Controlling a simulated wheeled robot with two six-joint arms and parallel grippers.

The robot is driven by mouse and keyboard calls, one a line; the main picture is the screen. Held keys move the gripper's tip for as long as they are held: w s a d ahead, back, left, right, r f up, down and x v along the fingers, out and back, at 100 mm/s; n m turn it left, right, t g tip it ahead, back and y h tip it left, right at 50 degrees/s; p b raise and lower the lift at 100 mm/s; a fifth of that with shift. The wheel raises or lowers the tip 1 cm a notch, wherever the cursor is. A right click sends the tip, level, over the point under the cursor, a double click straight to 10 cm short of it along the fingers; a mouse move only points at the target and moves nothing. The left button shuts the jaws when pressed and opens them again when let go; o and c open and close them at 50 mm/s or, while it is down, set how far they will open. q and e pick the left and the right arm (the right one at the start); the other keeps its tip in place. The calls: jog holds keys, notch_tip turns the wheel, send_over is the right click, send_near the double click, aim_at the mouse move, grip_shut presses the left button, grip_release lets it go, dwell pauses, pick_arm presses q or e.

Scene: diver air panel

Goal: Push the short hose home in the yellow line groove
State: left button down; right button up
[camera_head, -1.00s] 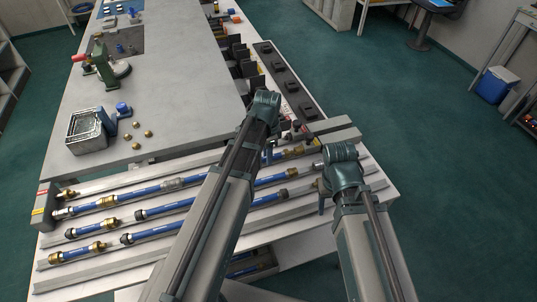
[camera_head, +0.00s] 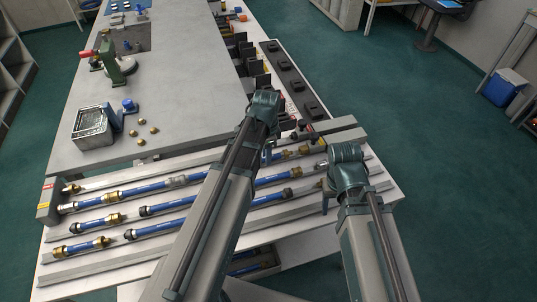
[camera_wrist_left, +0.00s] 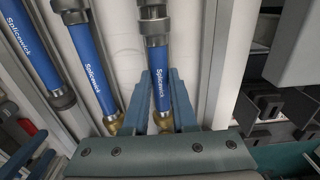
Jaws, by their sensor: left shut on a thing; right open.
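The left end block carries a yellow label (camera_head: 46,211) beside the row that holds a long blue hose (camera_head: 140,190) and a metal coupling (camera_head: 176,182). In the left wrist view my left gripper (camera_wrist_left: 162,82) is shut around a short blue hose (camera_wrist_left: 162,72), near its brass end (camera_wrist_left: 163,121). A metal coupling (camera_wrist_left: 157,26) sits at the hose's other end. Whether the hose is fully down in its groove I cannot tell. In the head view my left arm hides most of this grip. My right gripper (camera_head: 326,200) is open near the right ends of the rows, partly hidden by its arm.
More blue hoses lie in parallel rows nearer the front, such as this one (camera_head: 150,230). A loose brass fitting (camera_head: 72,188) sits by the red label.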

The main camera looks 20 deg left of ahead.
aim_at(264, 158)
pick_arm(q)
jog(key=shift+s+a, duration=0.3)
jog(key=shift+a, duration=0.1)
jog(key=c, duration=0.6)
grip_release()
jog(key=shift+c, duration=0.2)
jog(key=shift+r, duration=0.1)
pick_arm(e)
jog(key=shift+r, duration=0.1)
pick_arm(q)
notch_tip(264, 158, up, 14)
jog(key=p, duration=1.3)
jog(key=shift+f+p, duration=0.2)
jog(key=shift+p, duration=0.2)
pick_arm(e)
notch_tip(264, 158, up, 14)
jog(key=shift+f, duration=0.2)
pick_arm(q)
jog(key=shift+d, duration=0.1)
jog(key=s+d+n+y, duration=0.1)
jog(key=s+d+n, duration=0.6)
jog(key=s+d, duration=0.5)
jog(key=shift+s+d, duration=0.2)
jog(key=shift+d, duration=0.3)
